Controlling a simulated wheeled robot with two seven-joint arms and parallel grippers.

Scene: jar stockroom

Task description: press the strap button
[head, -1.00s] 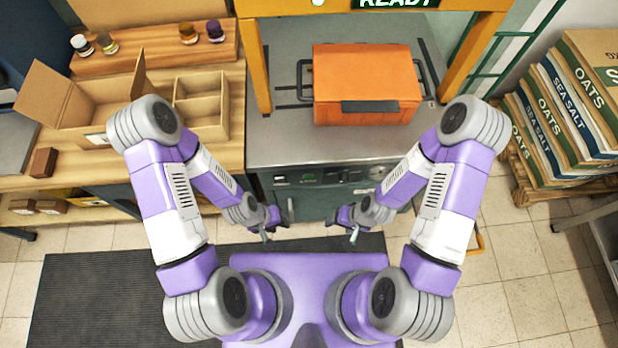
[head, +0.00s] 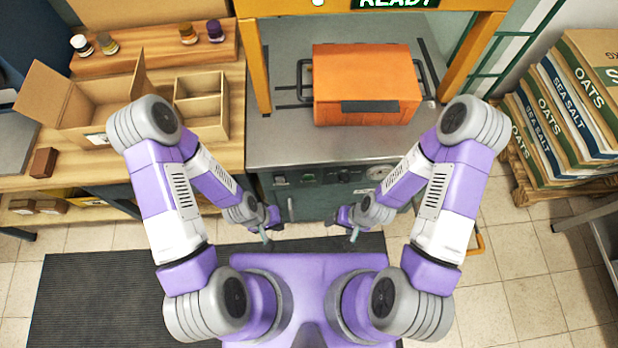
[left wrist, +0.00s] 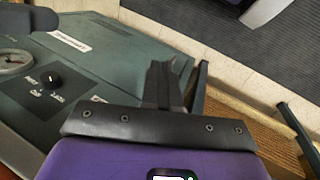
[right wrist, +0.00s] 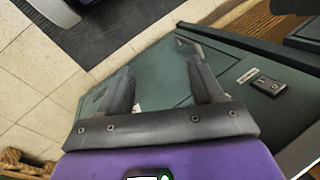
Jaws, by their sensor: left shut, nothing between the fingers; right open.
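My left gripper (head: 266,230) is shut and empty, low in front of the panel. My right gripper (head: 354,232) is open and empty, to its right. The left wrist view shows a labelled knob (left wrist: 50,79); the right wrist view shows a rocker switch (right wrist: 268,85).
An orange box (head: 365,80) sits on the machine's top under a yellow frame (head: 252,62) with a lit READY sign (head: 395,3). A wooden bench (head: 225,155) with an open carton (head: 75,105) and jars stands left. Stacked sacks (head: 575,110) stand right.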

